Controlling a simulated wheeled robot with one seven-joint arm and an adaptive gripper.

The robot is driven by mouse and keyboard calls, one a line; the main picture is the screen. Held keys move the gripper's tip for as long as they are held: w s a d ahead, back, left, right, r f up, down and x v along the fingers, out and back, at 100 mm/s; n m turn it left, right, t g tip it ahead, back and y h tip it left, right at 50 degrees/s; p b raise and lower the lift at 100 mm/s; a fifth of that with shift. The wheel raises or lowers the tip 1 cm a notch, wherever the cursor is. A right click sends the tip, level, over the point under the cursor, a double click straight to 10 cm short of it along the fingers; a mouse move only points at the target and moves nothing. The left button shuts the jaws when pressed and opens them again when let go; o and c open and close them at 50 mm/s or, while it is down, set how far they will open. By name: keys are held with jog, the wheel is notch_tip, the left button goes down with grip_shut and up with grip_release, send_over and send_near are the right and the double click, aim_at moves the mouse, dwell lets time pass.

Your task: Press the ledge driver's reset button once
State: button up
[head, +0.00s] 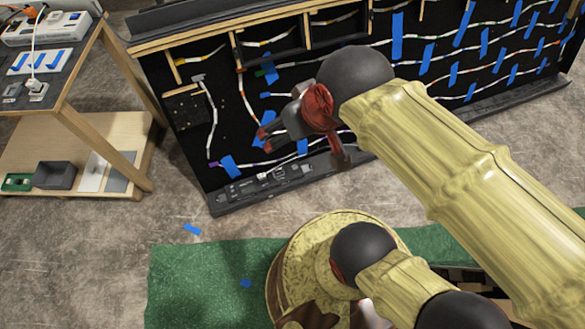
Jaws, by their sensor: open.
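The ledge (226,205) runs along the foot of the black console panel (190,130). Small grey devices (265,183) sit on its left part. The ledge driver seems to be among them, but its reset button is too small to make out. My gripper (302,150), dark with red parts, is in front of the panel, above and to the right of these devices in the picture. It is open, with its fingers apart and nothing seen between them. My arm covers part of the panel and of the ledge to the right.
LED strips and blue tape (397,37) cover the panel. A wooden workbench (120,125) stands at left, with a power strip (45,28) on top and a dark box (55,175) on its lower shelf. A green mat (190,285) lies on the floor in front. Bare concrete separates bench and mat.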

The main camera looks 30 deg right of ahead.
jog(key=c, duration=0.3)
dwell(0.4)
